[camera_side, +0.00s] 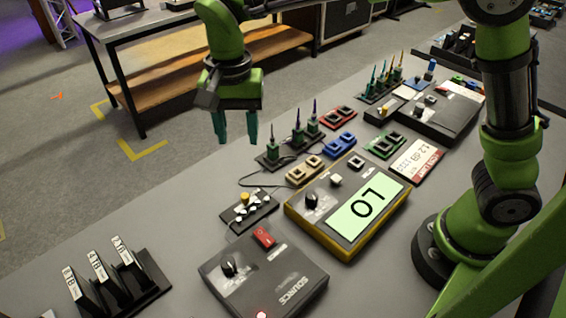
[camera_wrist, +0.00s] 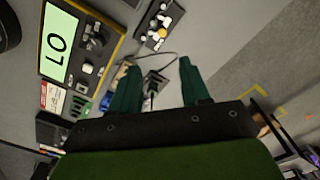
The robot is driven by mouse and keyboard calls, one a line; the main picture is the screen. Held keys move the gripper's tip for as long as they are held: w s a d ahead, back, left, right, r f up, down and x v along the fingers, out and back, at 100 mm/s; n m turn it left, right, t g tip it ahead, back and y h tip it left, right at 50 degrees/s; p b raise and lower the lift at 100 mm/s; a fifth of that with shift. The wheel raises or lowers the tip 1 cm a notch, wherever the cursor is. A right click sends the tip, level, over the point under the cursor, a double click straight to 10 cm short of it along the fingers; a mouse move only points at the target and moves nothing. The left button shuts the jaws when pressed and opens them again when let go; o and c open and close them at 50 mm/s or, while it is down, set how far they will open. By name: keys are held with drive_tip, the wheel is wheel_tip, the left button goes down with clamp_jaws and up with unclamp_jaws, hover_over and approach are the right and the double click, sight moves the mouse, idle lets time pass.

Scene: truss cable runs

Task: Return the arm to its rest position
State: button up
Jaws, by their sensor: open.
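My gripper (camera_side: 234,128) is open and empty in the side view. It hangs in the air over the far edge of the grey table, fingers pointing down. In the wrist view my gripper (camera_wrist: 158,88) shows two separated green fingers with nothing held between them. Below and beyond them is the stand of upright probes (camera_wrist: 155,84), which also shows in the side view (camera_side: 290,145). I see a clear gap between the fingers and the table items in the side view.
On the table stand a yellow meter reading "LO" (camera_side: 345,210), a black SOURCE box (camera_side: 263,275), a small board with knobs (camera_side: 248,209), coloured blocks (camera_side: 339,145) and a labelled rack (camera_side: 115,280). A wooden-shelved bench (camera_side: 200,65) stands behind.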

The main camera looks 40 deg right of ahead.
drive_tip(key=shift+r, duration=0.1)
drive_tip(key=s+d+r+n+t+y, duration=0.1)
drive_tip(key=s+d+r+n+t, duration=0.1)
drive_tip(key=s+d, duration=0.5)
drive_tip(key=s+d+r+n+t+y, duration=0.1)
drive_tip(key=s+d+r+n+t, duration=0.1)
drive_tip(key=s+d+t, duration=0.3)
drive_tip(key=s+d+n, duration=0.1)
drive_tip(key=s+d, duration=0.2)
drive_tip(key=d, duration=0.3)
drive_tip(key=shift+d+r, duration=0.15)
